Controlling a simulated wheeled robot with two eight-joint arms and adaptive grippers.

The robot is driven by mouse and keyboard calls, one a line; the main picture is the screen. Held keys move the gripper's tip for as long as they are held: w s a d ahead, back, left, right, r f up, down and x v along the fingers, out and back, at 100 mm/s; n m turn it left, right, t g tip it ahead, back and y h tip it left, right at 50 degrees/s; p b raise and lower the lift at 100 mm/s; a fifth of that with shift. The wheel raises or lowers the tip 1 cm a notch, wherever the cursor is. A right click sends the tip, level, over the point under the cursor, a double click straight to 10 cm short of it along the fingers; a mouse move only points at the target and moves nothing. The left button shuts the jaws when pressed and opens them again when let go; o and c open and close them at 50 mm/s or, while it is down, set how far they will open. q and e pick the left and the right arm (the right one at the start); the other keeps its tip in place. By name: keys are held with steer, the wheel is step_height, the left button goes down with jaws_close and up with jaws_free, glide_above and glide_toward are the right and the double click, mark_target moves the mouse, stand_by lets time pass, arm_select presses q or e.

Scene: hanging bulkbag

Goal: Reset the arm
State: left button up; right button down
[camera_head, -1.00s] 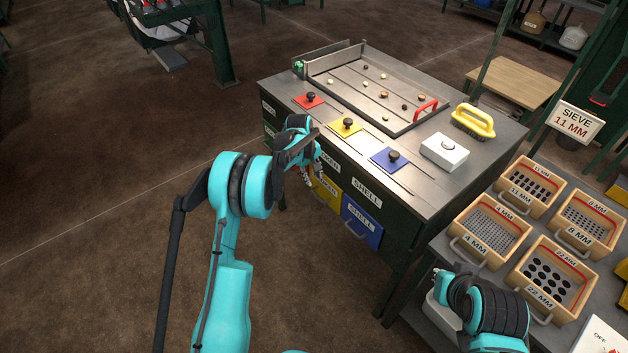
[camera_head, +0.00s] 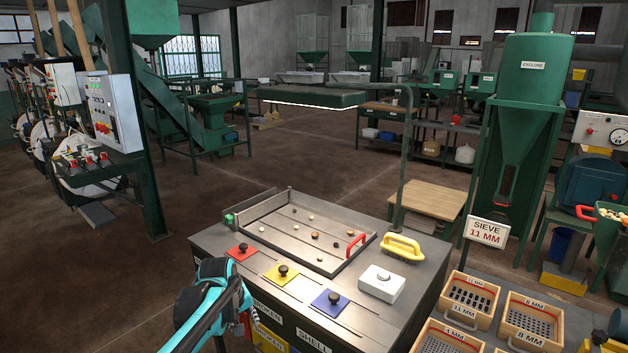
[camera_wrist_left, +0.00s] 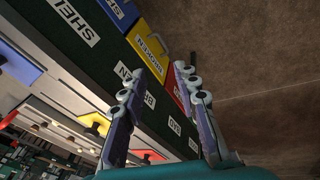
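My left arm comes in at the lower left of the head view, and its gripper (camera_head: 245,322) is low beside the front of the sorting table (camera_head: 362,322), partly hidden by the arm. In the left wrist view the two fingers of my left gripper (camera_wrist_left: 158,110) stand apart with nothing between them. Behind them are the table's labelled front and its yellow drawer (camera_wrist_left: 148,42). At the lower right edge of the head view only a bit of my right arm shows; its gripper is out of view.
The table holds a metal tray (camera_head: 288,252) with several small nuts, red, yellow and blue knobbed plates, a white box (camera_head: 381,284) and a yellow-handled brush (camera_head: 402,247). Sieve boxes (camera_head: 467,298) stand at the right. Open floor (camera_head: 120,290) lies to the left.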

arm_select(q)
steer(key=s+r+m+t, duration=0.1)
steer(key=s+r+m, duration=0.15)
steer(key=s, duration=0.45)
steer(key=s+r+m+t, duration=0.1)
steer(key=s+r, duration=0.2)
steer(key=s, duration=0.4)
steer(key=s+f+m+t, duration=0.1)
steer(key=s+f+m, duration=0.2)
steer(key=s, duration=1)
steer(key=shift+d+y, duration=0.35)
steer(key=shift+y, duration=0.05)
steer(key=shift+f, duration=0.1)
